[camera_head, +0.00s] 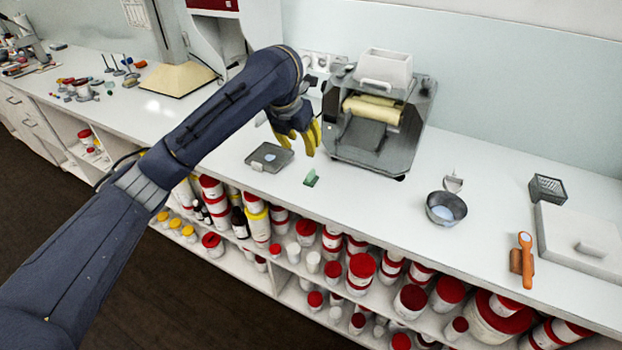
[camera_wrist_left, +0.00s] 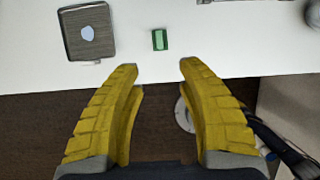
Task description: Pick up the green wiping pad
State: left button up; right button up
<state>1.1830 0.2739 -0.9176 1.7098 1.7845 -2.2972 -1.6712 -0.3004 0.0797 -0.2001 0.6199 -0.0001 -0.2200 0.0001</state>
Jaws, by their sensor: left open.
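The green wiping pad (camera_head: 310,178) is a small green block on the white bench near its front edge, to the right of a grey tray. It also shows in the left wrist view (camera_wrist_left: 159,40), beyond my fingertips and roughly midway between them. My left gripper (camera_head: 306,140) has yellow fingers and is above the bench, behind the pad in the head view. In the left wrist view my left gripper (camera_wrist_left: 158,75) is open, with nothing between its fingers. It is apart from the pad. My right gripper is not in view.
The grey tray (camera_head: 285,165) with a pale blob lies left of the pad. A roller mill (camera_head: 415,135) stands behind it to the right. A metal bowl (camera_head: 434,208) and an orange-handled tool (camera_head: 526,262) are farther right. Shelves of red-lidded jars (camera_head: 362,266) are below the bench edge.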

aim_at(311, 172)
pick_arm(q)
jog(key=x, duration=1.6)
jog(key=shift+s+f, duration=0.1)
jog(key=shift+f, duration=0.05)
jog(key=shift+c, duration=0.4)
grip_shut()
